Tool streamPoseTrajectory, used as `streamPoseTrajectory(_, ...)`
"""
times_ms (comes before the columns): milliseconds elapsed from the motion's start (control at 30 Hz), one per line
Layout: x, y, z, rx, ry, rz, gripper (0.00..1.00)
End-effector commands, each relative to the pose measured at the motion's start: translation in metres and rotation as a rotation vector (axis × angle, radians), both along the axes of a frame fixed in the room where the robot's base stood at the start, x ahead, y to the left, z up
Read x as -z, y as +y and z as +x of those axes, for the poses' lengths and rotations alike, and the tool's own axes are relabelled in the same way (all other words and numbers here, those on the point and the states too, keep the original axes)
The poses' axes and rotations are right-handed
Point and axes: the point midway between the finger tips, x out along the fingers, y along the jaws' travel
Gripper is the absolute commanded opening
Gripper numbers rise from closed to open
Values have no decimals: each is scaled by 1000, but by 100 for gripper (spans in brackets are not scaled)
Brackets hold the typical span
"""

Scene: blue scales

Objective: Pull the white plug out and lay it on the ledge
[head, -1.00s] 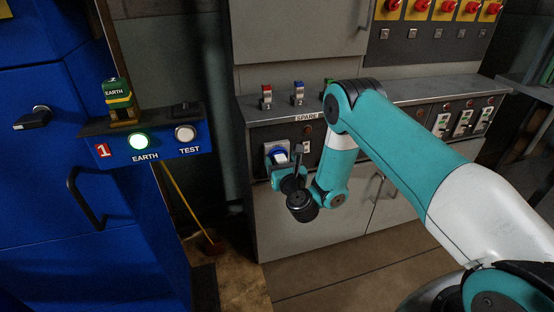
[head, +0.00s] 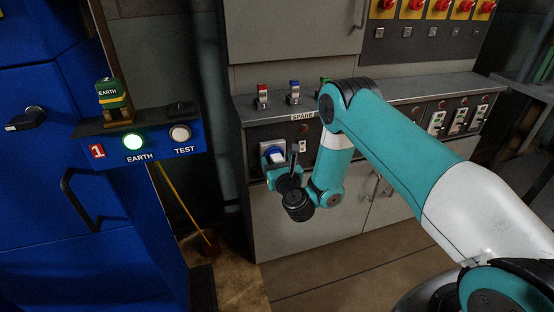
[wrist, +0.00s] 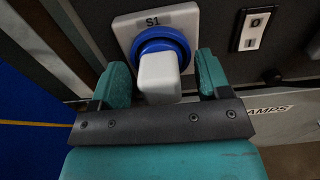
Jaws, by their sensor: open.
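The white plug (wrist: 160,75) sits in a blue round socket (wrist: 158,40) on a pale plate marked S1, and points out toward my gripper. In the head view the plug (head: 278,158) shows small, partly behind my wrist. My gripper (wrist: 160,80) is open, with one teal finger on each side of the plug and a gap visible on both sides. The ledge (head: 400,92) is the grey top of the cabinet above the socket panel.
On the ledge stand a red-topped (head: 262,97), a blue-topped (head: 294,92) and a partly hidden green-topped piece (head: 324,83). A 0/I switch (wrist: 254,28) is right of the socket. A blue cabinet (head: 50,180) stands at left. Bare ledge lies right of my arm.

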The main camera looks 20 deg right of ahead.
Motion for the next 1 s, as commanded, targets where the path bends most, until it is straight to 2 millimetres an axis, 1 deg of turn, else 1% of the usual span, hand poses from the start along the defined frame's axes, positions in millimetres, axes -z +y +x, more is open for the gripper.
streamPoseTrajectory(467, 0, -1, 0, 0, 0, 0, 70)
streamPoseTrajectory(567, 0, -1, 0, 0, 0, 0, 50)
streamPoseTrajectory(600, 0, -1, 0, 0, 0, 0, 40)
streamPoseTrajectory(667, 0, -1, 0, 0, 0, 0, 27)
streamPoseTrajectory(700, 0, -1, 0, 0, 0, 0, 17)
streamPoseTrajectory(767, 0, -1, 0, 0, 0, 0, 4)
streamPoseTrajectory(800, 0, -1, 0, 0, -1, 0, 0)
streamPoseTrajectory(1000, 1, -1, -1, 0, -1, 1, 0)
